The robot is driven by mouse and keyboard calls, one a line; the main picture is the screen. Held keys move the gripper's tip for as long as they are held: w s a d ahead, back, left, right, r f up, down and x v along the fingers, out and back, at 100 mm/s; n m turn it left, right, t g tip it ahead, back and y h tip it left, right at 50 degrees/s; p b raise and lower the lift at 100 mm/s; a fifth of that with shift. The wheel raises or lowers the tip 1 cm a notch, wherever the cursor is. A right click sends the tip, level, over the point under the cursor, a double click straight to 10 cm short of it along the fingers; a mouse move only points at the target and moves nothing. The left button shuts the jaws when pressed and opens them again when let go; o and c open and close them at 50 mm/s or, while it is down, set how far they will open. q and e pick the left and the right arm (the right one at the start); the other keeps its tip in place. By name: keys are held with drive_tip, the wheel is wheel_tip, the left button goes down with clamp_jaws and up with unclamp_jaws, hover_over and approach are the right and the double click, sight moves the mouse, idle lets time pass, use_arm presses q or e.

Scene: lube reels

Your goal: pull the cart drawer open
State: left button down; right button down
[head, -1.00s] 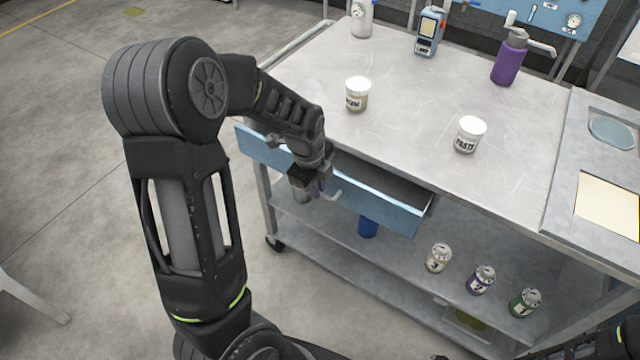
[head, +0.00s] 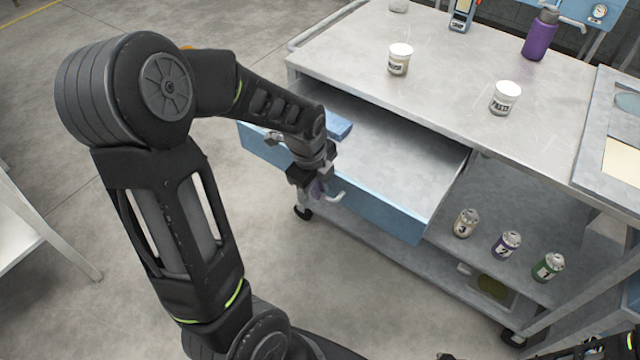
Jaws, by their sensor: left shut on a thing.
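The cart (head: 460,75) has a grey metal top and a blue-fronted drawer (head: 385,218) below it. The drawer stands well out from the cart, and its grey floor shows. A blue object (head: 338,126) lies inside it near the left back, partly hidden by my arm. My left gripper (head: 322,192) is at the drawer front, shut on the drawer handle (head: 335,198), a light bar that is mostly hidden by the fingers. My right gripper is not in view; only a bit of dark arm shows at the bottom right corner.
Two white-lidded jars (head: 400,59) and (head: 504,98), a purple bottle (head: 540,35) and a blue device (head: 463,15) stand on the cart top. Numbered cans (head: 506,245) stand on the lower shelf. A white table (head: 30,225) is at the left. Floor in front is clear.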

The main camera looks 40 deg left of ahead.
use_arm(q)
drive_tip(key=c, duration=1.5)
unclamp_jaws()
drive_tip(key=shift+r, duration=0.1)
drive_tip(key=r, duration=0.3)
drive_tip(key=s+r, duration=0.1)
drive_tip(key=r, duration=0.3)
drive_tip(key=shift+s+r, duration=0.2)
drive_tip(key=shift+r, duration=0.05)
